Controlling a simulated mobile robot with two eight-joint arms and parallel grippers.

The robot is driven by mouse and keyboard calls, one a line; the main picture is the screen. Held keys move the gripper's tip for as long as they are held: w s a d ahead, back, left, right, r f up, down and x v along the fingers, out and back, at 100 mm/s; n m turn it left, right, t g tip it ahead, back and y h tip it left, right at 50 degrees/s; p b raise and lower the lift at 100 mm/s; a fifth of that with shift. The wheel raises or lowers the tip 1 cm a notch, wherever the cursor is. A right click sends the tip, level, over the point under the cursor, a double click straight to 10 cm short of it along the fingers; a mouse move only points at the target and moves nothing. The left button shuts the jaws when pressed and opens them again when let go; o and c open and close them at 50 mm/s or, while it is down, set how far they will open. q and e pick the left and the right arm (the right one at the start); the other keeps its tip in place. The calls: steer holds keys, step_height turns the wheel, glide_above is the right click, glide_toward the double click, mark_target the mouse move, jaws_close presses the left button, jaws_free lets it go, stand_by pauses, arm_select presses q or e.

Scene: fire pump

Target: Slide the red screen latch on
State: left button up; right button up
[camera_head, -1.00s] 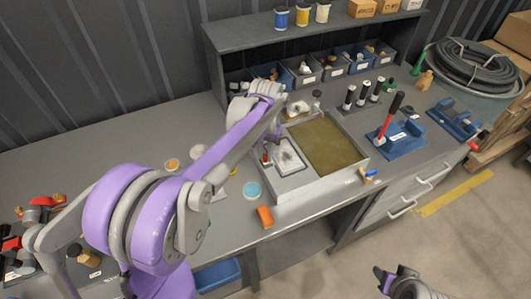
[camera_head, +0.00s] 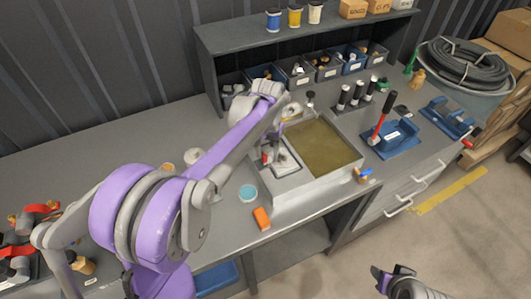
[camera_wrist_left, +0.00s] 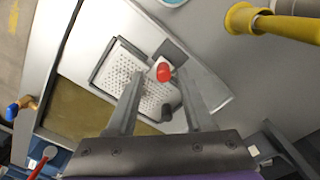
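The red knob of the screen latch (camera_wrist_left: 163,72) stands by the white perforated screen (camera_wrist_left: 122,66) in the left wrist view. In the head view the knob (camera_head: 265,157) shows small at the left of the tray (camera_head: 318,187). My left gripper (camera_wrist_left: 164,80) is open, with one finger on each side of the knob as seen from the wrist. I cannot tell whether either finger touches it. In the head view this gripper (camera_head: 277,140) is over the screen area, partly hidden by my left arm. My right gripper (camera_head: 384,280) is at the lower right, away from the bench.
The tray also holds murky yellow-brown liquid (camera_head: 322,150). A blue-handled valve (camera_head: 364,175) is at its front right corner. A yellow pipe piece (camera_wrist_left: 270,23) is near my left gripper.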

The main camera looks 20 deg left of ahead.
mark_target(266, 155)
arm_select(q)
steer(key=shift+s+a, duration=0.1)
step_height(266, 155, up, 11)
stand_by(0.6)
steer(key=shift+f, duration=0.1)
steer(key=s+d+f+t, duration=0.1)
steer(key=s+f+t, duration=0.1)
steer(key=s, duration=0.5)
steer(key=s+d+f+t, duration=0.1)
steer(key=s+f+t, duration=0.1)
steer(key=s+f, duration=0.3)
steer(key=s+d+f+t, duration=0.1)
steer(key=s+f, duration=0.3)
steer(key=s, duration=0.6)
steer(key=shift+d+f+m+t, duration=0.1)
steer(key=shift+d+m+t, duration=0.2)
steer(key=shift+t, duration=0.1)
